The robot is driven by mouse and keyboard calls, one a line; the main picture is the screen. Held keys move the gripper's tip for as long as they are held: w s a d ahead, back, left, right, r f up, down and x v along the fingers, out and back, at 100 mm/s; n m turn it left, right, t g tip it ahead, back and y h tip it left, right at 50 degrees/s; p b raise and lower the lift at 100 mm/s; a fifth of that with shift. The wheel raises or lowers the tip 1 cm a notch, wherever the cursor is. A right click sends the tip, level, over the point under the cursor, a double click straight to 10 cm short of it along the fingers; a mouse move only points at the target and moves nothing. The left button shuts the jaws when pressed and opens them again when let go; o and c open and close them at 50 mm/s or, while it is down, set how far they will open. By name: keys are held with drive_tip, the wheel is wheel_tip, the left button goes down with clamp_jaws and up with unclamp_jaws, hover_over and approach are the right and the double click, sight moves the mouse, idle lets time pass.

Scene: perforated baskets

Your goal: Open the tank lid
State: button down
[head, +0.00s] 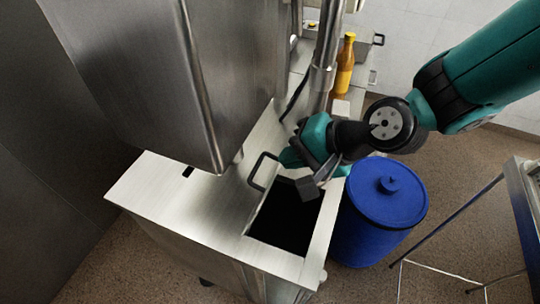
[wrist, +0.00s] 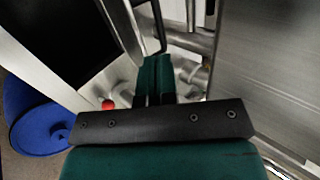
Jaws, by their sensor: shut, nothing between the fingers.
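The steel tank (head: 170,195) has a square dark opening (head: 285,222) in its top, and the inside is too dark to make out. A black bar handle (head: 262,168) stands at the left edge of the opening; it also shows in the wrist view (wrist: 160,25). A narrow grey lid edge (wrist: 122,28) runs between the opening and the handle in the wrist view; how far the lid is tilted, I cannot tell. My gripper (head: 287,158) is just right of the handle, above the opening's far end. Its teal fingers (wrist: 155,75) are together and empty, apart from the handle.
A blue lidded barrel (head: 385,205) stands right of the tank. A large steel vessel (head: 150,70) rises at the left and a vertical pipe (head: 325,50) behind. An orange bottle (head: 345,62) stands at the back. A metal-legged table (head: 525,190) is at right; floor between is free.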

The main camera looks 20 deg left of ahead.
sight(259, 166)
drive_tip(key=shift+p+x, duration=0.8)
drive_tip(key=shift+x, duration=2)
drive_tip(key=a, duration=0.3)
drive_tip(key=shift+w+a+b, duration=0.15)
drive_tip(key=shift+a+b, duration=0.05)
drive_tip(key=shift+b, duration=0.15)
drive_tip(key=shift+r, duration=0.1)
